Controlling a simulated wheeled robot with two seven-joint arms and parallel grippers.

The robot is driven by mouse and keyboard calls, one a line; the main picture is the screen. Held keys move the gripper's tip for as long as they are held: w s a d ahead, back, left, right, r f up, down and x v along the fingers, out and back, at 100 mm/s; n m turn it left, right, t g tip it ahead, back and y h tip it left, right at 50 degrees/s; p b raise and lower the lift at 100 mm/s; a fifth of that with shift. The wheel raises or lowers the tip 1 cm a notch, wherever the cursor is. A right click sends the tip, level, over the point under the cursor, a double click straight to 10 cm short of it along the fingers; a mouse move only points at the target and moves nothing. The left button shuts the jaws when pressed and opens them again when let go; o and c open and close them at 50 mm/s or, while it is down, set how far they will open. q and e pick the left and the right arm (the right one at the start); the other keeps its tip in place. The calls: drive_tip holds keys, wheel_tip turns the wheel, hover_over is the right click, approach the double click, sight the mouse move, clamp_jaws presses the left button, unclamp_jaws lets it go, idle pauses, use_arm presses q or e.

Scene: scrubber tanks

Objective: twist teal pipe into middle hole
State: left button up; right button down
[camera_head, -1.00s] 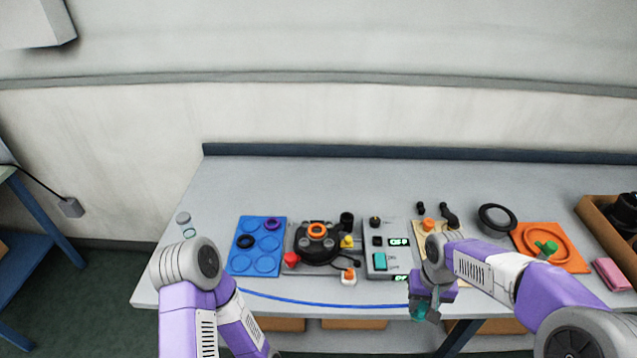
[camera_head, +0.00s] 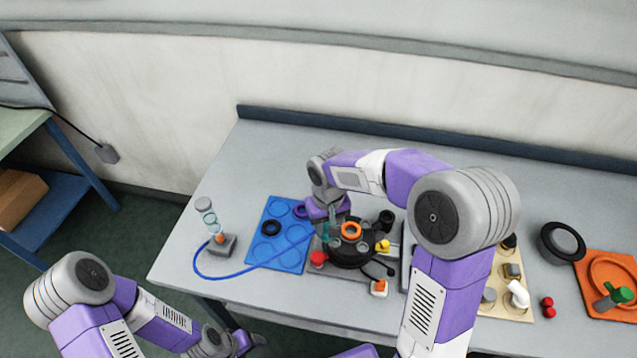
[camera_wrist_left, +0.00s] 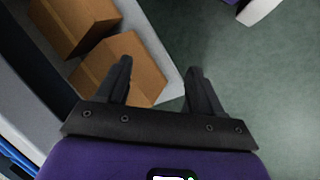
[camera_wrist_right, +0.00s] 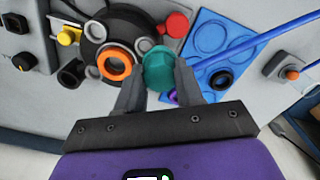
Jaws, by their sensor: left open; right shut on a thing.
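The teal pipe (camera_wrist_right: 158,68) is gripped between the fingers of my right gripper (camera_wrist_right: 158,85). In the head view the teal pipe (camera_head: 326,231) shows at the left side of the round black base (camera_head: 352,259), and my right gripper (camera_head: 331,219) is above it. The base has several grey sockets and an orange ring (camera_wrist_right: 115,64). The pipe is beside this ring in the right wrist view. Its lower end is hidden, so I cannot tell whether it touches a hole. My left gripper (camera_wrist_left: 160,80) is open and empty, low in front of the table.
A red knob (camera_head: 318,258) and a yellow part (camera_head: 382,246) sit by the base. A blue mat (camera_head: 270,252) lies left, with a blue hose (camera_head: 235,271) crossing it. My right arm hides part of the right side. Table is clear at the back left.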

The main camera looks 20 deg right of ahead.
use_arm(q)
drive_tip(key=o, duration=0.5)
drive_tip(key=r+p, duration=0.1)
drive_tip(key=r, duration=0.1)
drive_tip(key=r+p, duration=0.2)
drive_tip(key=shift+w+a, duration=0.1)
drive_tip(key=shift+a, duration=0.1)
drive_tip(key=shift+c, duration=0.2)
use_arm(e)
drive_tip(key=shift+w+d+r+m, duration=0.25)
drive_tip(key=shift+d+r, duration=0.05)
drive_tip(key=shift+r, duration=0.3)
drive_tip(key=shift+w+d+r+m, duration=0.2)
drive_tip(key=shift+d+r+m, duration=0.05)
drive_tip(key=shift+r, duration=0.3)
use_arm(q)
drive_tip(key=shift+o, duration=0.5)
wheel_tip(320, 180, up, 11)
drive_tip(key=p, duration=1.1)
drive_tip(key=shift+f, duration=0.2)
use_arm(e)
drive_tip(key=d+r+m, duration=0.5)
drive_tip(key=d, duration=0.1)
use_arm(q)
drive_tip(key=shift+f+b, duration=2)
drive_tip(key=shift+b, duration=0.05)
use_arm(e)
wheel_tip(320, 180, down, 7)
drive_tip(key=shift+d+r, duration=0.15)
